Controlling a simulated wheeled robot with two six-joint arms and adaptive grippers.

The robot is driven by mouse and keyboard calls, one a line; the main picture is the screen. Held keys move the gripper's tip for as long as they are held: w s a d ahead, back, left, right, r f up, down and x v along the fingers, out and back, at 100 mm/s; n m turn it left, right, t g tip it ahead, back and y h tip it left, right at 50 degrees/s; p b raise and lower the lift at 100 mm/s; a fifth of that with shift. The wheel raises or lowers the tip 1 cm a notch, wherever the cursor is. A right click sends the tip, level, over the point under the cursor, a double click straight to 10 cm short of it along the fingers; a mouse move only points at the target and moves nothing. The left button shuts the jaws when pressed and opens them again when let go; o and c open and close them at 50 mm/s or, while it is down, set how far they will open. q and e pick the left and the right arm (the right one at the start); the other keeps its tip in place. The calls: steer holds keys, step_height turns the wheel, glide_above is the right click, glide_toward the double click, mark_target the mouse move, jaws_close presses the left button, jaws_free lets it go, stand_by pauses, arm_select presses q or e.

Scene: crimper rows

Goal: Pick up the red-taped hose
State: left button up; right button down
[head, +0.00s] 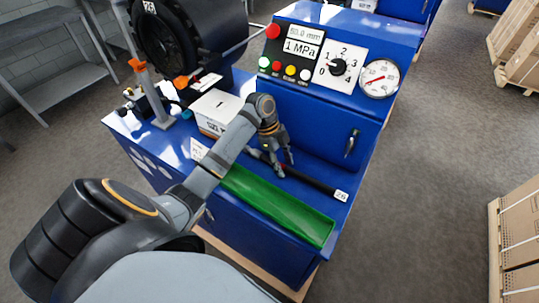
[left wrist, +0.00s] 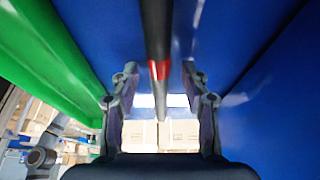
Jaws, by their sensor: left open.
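The hose (head: 312,181) is a thin black rod lying on the blue bench top behind the green tray, with a white tag marked 26 at its right end. In the left wrist view the hose (left wrist: 156,30) runs down the middle, with a red tape band on it. My left gripper (head: 284,167) is over the hose, pointing down. In the left wrist view its two fingers (left wrist: 159,72) are apart, one on each side of the hose near the red band, with gaps on both sides. The gripper partly hides the hose in the head view. My right gripper is not in view.
The green tray (head: 270,206) runs along the bench's front edge. A white box (head: 215,112) stands left of the gripper. The blue control panel (head: 322,60) with dial and gauge rises behind. A black crimper head (head: 180,40) is at the back left.

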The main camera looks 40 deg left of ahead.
arm_select(q)
jaws_close()
steer(key=shift+r, duration=0.1)
stand_by(0.4)
steer(key=shift+r+b, duration=0.3)
steer(key=shift+r, duration=0.2)
steer(key=s+d+r, duration=0.3)
steer(key=s+r, duration=0.9)
steer(key=s, duration=0.1)
steer(key=shift+s+d+b, duration=0.2)
steer(key=shift+s+b, duration=0.2)
steer(key=shift+b, duration=0.05)
